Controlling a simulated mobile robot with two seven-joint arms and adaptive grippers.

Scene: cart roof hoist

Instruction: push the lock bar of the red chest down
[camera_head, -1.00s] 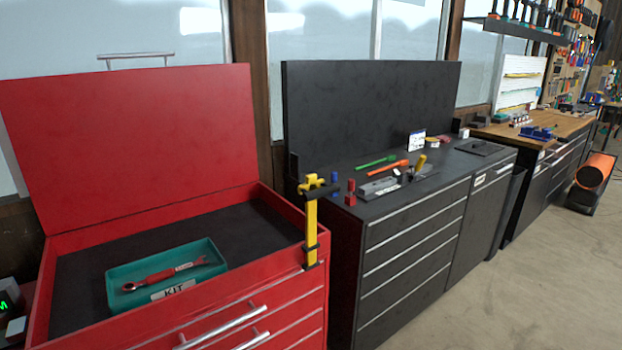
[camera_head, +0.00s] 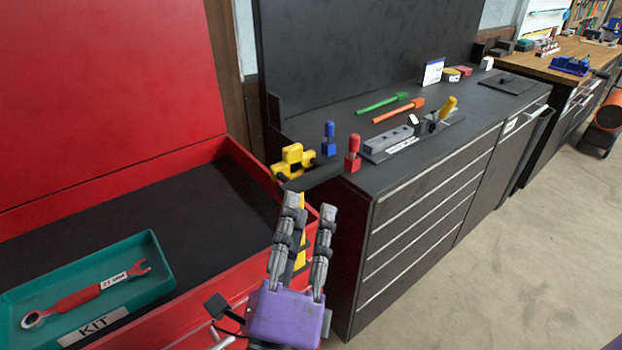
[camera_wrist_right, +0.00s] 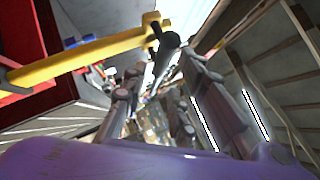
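The red chest (camera_head: 170,175) stands at the left with its lid up. Its yellow lock bar (camera_head: 293,158) stands upright at the right front corner, with a black handle (camera_head: 318,176) sticking out near the top. My right gripper (camera_head: 309,212) is in front of the bar, fingers pointing up and apart, hiding part of it. In the right wrist view the yellow bar (camera_wrist_right: 85,55) runs in from the left, and the black handle (camera_wrist_right: 166,52) shows between the spread fingertips; I cannot tell whether they touch it. My left gripper is not in view.
A teal kit tray (camera_head: 160,270) with a red-handled wrench (camera_head: 85,294) lies in the chest. A black cabinet (camera_head: 425,235) stands close to the right, with blue (camera_head: 329,140) and red (camera_head: 353,155) pieces near its corner.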

